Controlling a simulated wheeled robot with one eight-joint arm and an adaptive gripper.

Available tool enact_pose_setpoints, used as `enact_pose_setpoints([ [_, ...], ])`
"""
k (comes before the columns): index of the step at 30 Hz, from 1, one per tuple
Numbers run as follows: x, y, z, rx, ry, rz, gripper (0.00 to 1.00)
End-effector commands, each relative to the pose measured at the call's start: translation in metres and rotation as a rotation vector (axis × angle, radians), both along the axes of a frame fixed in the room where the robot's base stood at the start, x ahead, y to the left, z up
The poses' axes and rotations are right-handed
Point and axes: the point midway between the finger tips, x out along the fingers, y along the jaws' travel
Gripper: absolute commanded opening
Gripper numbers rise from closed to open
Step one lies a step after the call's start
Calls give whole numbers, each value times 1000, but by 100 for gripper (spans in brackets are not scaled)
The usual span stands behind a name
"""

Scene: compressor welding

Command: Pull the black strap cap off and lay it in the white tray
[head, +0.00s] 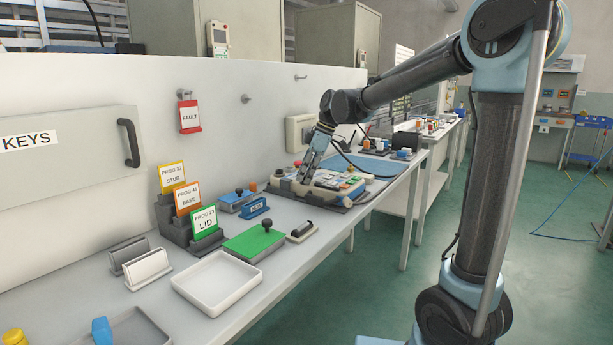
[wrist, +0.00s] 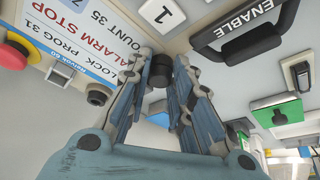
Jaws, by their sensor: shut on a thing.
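My gripper (wrist: 160,66) is shut on a small black cylindrical piece, which looks like the black strap cap (wrist: 160,71), held between the fingertips in the wrist view. I cannot tell whether the cap still touches the panel behind it, and no strap is clear. In the head view my gripper (head: 306,177) points down over the teach panel (head: 325,190) on the bench, and the cap is too small to make out there. The white tray (head: 218,283) lies empty on the near part of the bench, well apart from my gripper.
The panel carries a red stop button (wrist: 14,56), a black round fitting (wrist: 98,94) and a black ENABLE handle (wrist: 237,30). Between panel and tray stand a green block (head: 254,243) with a black knob, a black stamp-like piece (head: 301,231) and card holders (head: 190,210).

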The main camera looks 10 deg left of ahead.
Motion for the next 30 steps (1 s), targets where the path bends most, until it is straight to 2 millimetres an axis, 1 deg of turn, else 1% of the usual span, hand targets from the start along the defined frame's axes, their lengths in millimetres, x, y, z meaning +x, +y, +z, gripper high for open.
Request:
enact_pose_setpoints([
  [19, 0, 0, 8, 0, 0, 0, 0],
  [30, 0, 0, 29, 0, 0, 0, 0],
])
